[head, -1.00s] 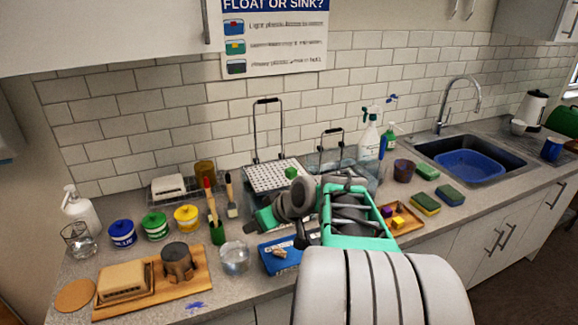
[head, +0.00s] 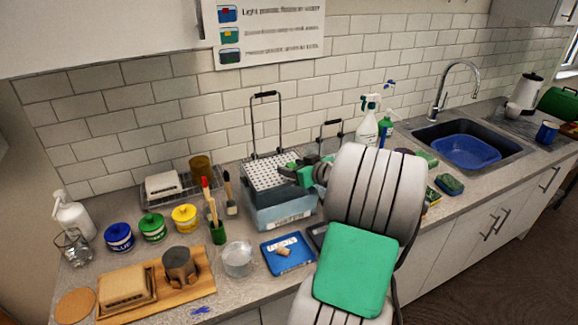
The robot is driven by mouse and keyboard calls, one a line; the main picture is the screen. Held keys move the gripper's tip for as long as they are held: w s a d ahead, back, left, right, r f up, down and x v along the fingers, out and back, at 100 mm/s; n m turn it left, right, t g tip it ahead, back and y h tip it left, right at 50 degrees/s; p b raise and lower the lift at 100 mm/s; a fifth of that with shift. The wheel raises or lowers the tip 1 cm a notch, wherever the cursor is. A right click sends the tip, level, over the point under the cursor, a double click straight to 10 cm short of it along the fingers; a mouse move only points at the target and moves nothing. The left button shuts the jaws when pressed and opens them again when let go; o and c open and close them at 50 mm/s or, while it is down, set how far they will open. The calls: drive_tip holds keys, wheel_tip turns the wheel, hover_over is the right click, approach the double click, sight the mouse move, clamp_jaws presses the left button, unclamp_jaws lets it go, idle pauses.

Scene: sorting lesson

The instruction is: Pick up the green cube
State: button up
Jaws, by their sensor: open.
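The green cube (head: 291,165) is a small green patch on the right part of the white perforated tray (head: 262,173), which sits over a clear water tub (head: 275,215). My gripper (head: 288,168), dark with green parts, is at the right edge of this tray, right at the cube. It is open. Its fingers partly hide the cube, and I cannot tell whether they touch it or stand on both sides of it.
My arm covers the counter right of the tub. The tray's tall wire handle (head: 265,95) rises behind the cube. A blue tray (head: 287,253), clear cup (head: 237,259) and brush pot (head: 218,232) stand in front and left. Spray bottles (head: 368,127) stand behind right.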

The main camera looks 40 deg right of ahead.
clamp_jaws()
idle(0.5)
